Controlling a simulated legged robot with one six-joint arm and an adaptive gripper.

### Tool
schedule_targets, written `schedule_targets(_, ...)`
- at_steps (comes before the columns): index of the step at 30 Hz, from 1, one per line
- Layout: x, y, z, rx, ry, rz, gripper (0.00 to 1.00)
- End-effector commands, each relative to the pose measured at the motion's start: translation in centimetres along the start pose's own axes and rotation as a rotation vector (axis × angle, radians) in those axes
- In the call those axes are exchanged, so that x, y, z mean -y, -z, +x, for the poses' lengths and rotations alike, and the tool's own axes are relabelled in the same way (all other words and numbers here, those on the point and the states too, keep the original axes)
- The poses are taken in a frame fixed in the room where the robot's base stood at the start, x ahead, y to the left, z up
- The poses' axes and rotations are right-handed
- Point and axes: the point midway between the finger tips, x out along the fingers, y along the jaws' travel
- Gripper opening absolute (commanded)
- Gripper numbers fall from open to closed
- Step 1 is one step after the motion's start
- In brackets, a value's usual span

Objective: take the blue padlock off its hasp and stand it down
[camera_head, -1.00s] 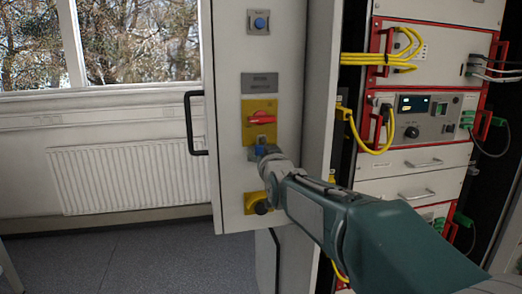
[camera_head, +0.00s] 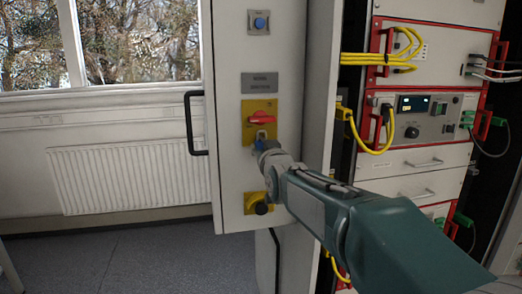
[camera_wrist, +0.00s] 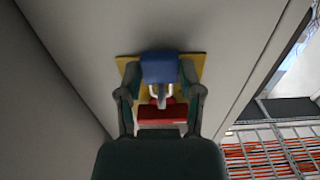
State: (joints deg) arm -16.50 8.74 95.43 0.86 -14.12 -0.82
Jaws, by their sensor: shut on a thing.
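The blue padlock (camera_wrist: 160,67) is between the two fingers of my gripper (camera_wrist: 160,76) in the wrist view, and the fingers are shut on its body. Its pale metal shackle (camera_wrist: 160,93) points toward the red switch handle (camera_wrist: 162,113) on the yellow plate (camera_wrist: 197,67). In the head view, the padlock (camera_head: 261,145) is just below the red handle (camera_head: 262,118), partly hidden by my gripper (camera_head: 268,152). I cannot tell whether the shackle is still through the hasp.
The plate is on a pale cabinet door (camera_head: 228,100) with a black handle (camera_head: 190,122). A blue button (camera_head: 260,22) is above and a black knob on a yellow plate (camera_head: 259,207) below. A rack with yellow cables (camera_head: 378,60) stands right. Floor is clear at left.

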Motion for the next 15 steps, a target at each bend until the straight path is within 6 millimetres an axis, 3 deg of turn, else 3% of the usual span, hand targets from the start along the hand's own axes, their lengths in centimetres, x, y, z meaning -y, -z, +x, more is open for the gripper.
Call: schedule_targets(15, 0.01, 0.32, -0.54, -0.003, 0.000, 0.000, 0.14)
